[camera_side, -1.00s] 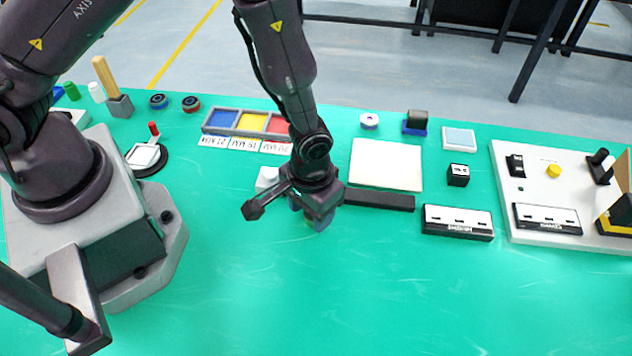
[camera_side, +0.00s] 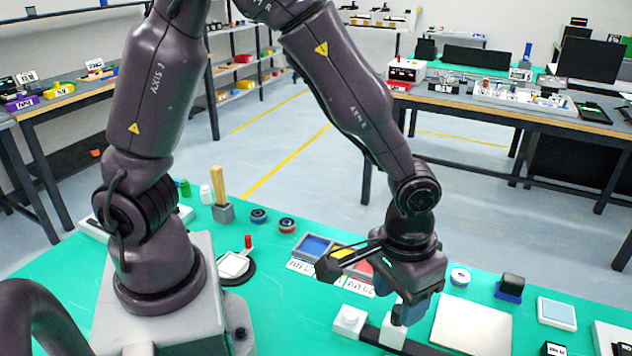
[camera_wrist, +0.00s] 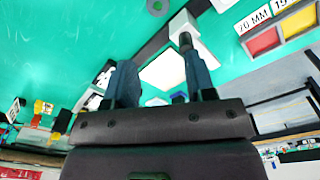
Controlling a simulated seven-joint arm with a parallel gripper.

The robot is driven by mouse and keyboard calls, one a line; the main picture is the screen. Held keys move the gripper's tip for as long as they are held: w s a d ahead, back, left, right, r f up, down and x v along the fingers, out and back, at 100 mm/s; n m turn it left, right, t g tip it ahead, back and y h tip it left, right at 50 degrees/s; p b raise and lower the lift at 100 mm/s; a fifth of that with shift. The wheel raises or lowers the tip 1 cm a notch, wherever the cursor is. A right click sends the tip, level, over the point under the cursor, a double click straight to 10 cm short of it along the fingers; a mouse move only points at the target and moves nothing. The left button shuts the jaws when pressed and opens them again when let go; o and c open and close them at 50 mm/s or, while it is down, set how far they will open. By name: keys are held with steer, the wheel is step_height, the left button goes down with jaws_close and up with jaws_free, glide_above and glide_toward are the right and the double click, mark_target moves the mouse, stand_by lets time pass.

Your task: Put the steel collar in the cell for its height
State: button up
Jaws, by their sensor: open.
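A small grey ring with a dark hole, which looks like the steel collar (camera_wrist: 157,5), lies on the green table at the top edge of the wrist view, partly cut off. I cannot make it out in the side view. My gripper (camera_side: 408,305) hangs above the table near the white blocks; its fingers (camera_wrist: 156,52) are apart with nothing between them. The cell tray has blue (camera_side: 314,246), yellow (camera_side: 343,253) and red cells, partly hidden by my gripper.
A white block (camera_side: 348,320) stands by a dark bar (camera_side: 371,335). A white plate (camera_side: 470,328) lies right of my gripper. A white ring (camera_side: 460,277), a dark stamp-like block (camera_side: 511,286) and a pale blue pad (camera_side: 556,313) are behind.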

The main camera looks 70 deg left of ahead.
steer(key=s+a+r+t, duration=0.2)
steer(key=a+r, duration=0.6)
steer(key=r, duration=0.5)
steer(key=shift+s+r+m+t+h, duration=0.4)
steer(key=shift+s, duration=0.45)
steer(key=shift+o, duration=1.1)
steer(key=s+a+r+t+y, duration=0.1)
steer(key=s+a+r+t, duration=0.1)
steer(key=s+a+r, duration=0.3)
steer(key=shift+s+a+r+m, duration=0.25)
steer(key=shift+s+m, duration=0.15)
steer(key=shift+s, duration=0.65)
steer(key=shift+o, duration=0.8)
steer(key=shift+s, duration=0.1)
